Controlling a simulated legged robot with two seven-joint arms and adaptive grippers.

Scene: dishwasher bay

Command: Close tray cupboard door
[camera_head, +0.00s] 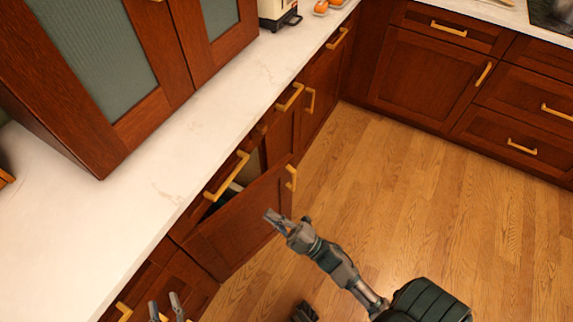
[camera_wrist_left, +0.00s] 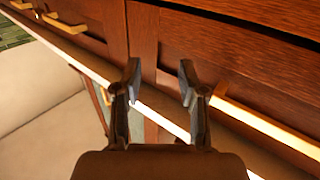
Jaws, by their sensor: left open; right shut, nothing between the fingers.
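The tray cupboard door (camera_head: 236,228) is a red-brown wood panel under the counter. It stands ajar, swung out from the cabinet, with a dark gap behind it and a pale object partly visible inside. Its gold handle (camera_head: 291,178) is near its free edge. My right gripper (camera_head: 270,216) is shut and empty, close to the door's outer face near the free edge; I cannot tell whether it touches. My left gripper (camera_head: 165,304) is open and empty at the bottom left, beside the lower cabinets. In the left wrist view its fingers (camera_wrist_left: 160,82) are apart before wooden fronts.
The white countertop (camera_head: 60,230) runs above the cabinets, with a glass-fronted upper cabinet (camera_head: 100,60) over it. A gold drawer handle (camera_head: 228,177) juts out above the door. The wooden floor (camera_head: 430,190) to the right is clear. More drawers (camera_head: 520,130) line the back.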

